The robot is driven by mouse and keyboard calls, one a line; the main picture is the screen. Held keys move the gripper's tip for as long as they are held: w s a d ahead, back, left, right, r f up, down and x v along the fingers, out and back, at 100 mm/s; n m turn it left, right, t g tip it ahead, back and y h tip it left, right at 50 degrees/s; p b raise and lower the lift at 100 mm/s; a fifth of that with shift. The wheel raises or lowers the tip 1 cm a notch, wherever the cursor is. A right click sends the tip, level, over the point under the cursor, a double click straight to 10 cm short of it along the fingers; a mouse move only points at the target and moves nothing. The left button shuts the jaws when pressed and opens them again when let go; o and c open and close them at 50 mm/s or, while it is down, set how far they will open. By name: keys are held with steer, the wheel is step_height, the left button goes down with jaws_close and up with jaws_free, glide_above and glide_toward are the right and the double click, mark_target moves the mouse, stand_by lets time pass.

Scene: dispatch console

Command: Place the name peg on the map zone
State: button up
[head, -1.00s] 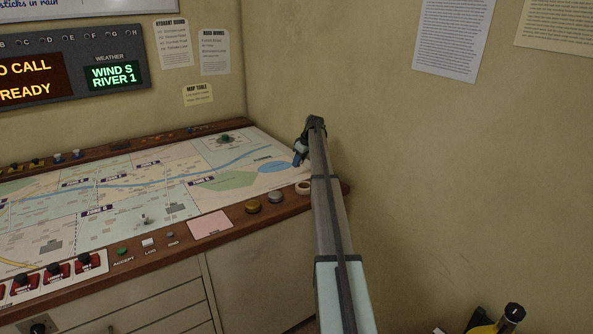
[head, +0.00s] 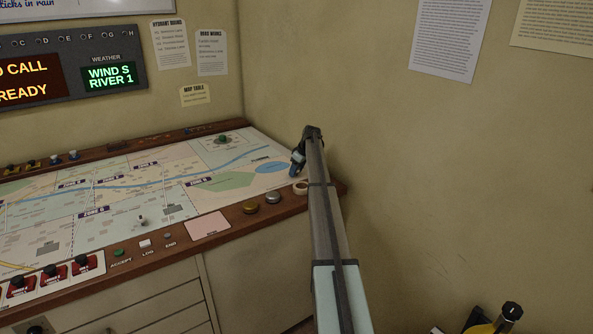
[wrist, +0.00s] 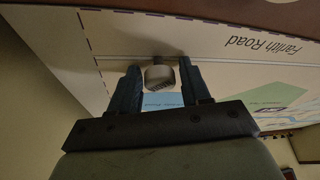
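In the wrist view, a short grey, rounded peg-like piece (wrist: 160,74) sits between the two dark blue fingertips of my gripper (wrist: 160,82). The fingers are apart, with the piece nearly filling the gap; I cannot tell whether they press on it. It may be the name peg, but no name is readable. In the head view, my gripper (head: 297,164) is at the right end of the map (head: 215,165), near the blue pond patch; the piece is too small to make out there. A small pale peg-like piece (head: 142,221) stands on the map near a zone label.
A ring-shaped roll (head: 301,188), a silver button (head: 273,197) and a gold button (head: 250,208) line the wooden front ledge below my gripper. A pink card (head: 209,225) lies further left. A green-topped piece (head: 223,139) is at the map's back. The wall is close behind my gripper.

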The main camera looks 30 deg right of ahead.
steer(key=shift+o, duration=0.9)
steer(key=shift+r, duration=0.2)
steer(key=v, duration=1.2)
